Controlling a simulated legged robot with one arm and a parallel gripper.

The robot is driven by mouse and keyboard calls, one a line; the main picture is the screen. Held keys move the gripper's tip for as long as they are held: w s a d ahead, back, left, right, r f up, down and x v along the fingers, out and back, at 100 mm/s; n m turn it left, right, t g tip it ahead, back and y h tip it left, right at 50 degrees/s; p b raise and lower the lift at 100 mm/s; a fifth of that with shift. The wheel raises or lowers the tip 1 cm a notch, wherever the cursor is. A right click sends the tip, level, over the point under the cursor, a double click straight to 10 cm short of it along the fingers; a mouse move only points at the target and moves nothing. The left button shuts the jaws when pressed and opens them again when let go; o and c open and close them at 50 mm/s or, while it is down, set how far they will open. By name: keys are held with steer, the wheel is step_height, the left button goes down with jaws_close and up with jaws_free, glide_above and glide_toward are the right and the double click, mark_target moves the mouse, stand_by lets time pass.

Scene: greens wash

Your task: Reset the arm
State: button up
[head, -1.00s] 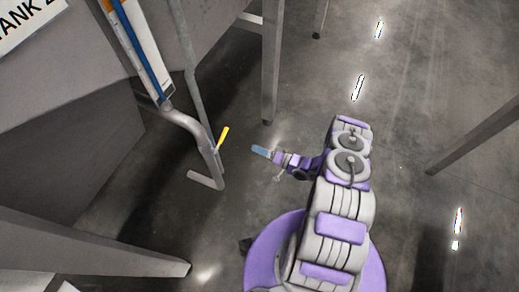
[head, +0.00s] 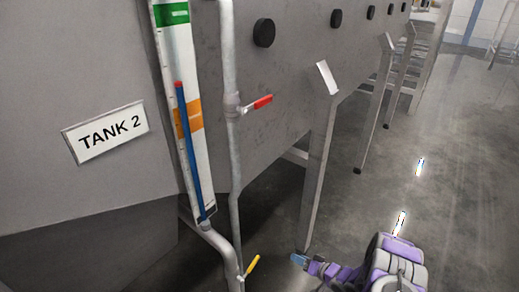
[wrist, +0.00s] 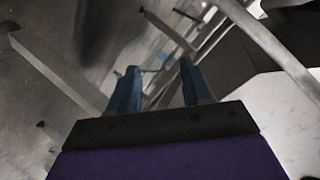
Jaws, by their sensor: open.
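My gripper (head: 299,260) shows low in the head view, at the end of my purple and grey arm. It points left toward a yellow valve handle (head: 252,266) on the pipe, with a gap between them in the picture. In the wrist view, my gripper's two blue fingers (wrist: 158,88) stand apart with nothing between them. Part of my arm is cut off by the bottom edge of the head view.
A grey tank with a "TANK 2" sign (head: 106,133) stands at left. Beside it are a level gauge with a blue column (head: 188,145) and a pipe with a red valve handle (head: 263,101). Metal legs (head: 319,165) line the tank's side. Floor (head: 440,215) at right is clear.

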steer(key=w+d+r+g+h, duration=0.1)
steer(key=w+d+r+h, duration=0.2)
steer(key=r, duration=0.3)
steer(key=w+d+r+h, duration=0.3)
steer(key=d+r, duration=0.1)
steer(key=r, duration=0.2)
steer(key=s+d+r+g+h, duration=0.15)
steer(key=s+r, duration=0.25)
steer(key=r, duration=0.4)
steer(key=s+d+r+g+h, duration=0.1)
steer(key=s+r+h, duration=0.2)
steer(key=s+r, duration=0.3)
steer(key=s+a+r+g, duration=0.2)
steer(key=s+a+r, duration=0.2)
steer(key=s, duration=0.9)
steer(key=s+a+r+g, duration=0.3)
steer(key=s+r, duration=0.3)
steer(key=s, duration=0.7)
steer(key=s+a+r+g+y, duration=0.1)
steer(key=s+a+r+g, duration=0.2)
steer(key=s, duration=1.1)
step_height(320, 180, up, 3)
steer(key=shift+a+r, duration=0.1)
steer(key=shift+a, duration=1.15)
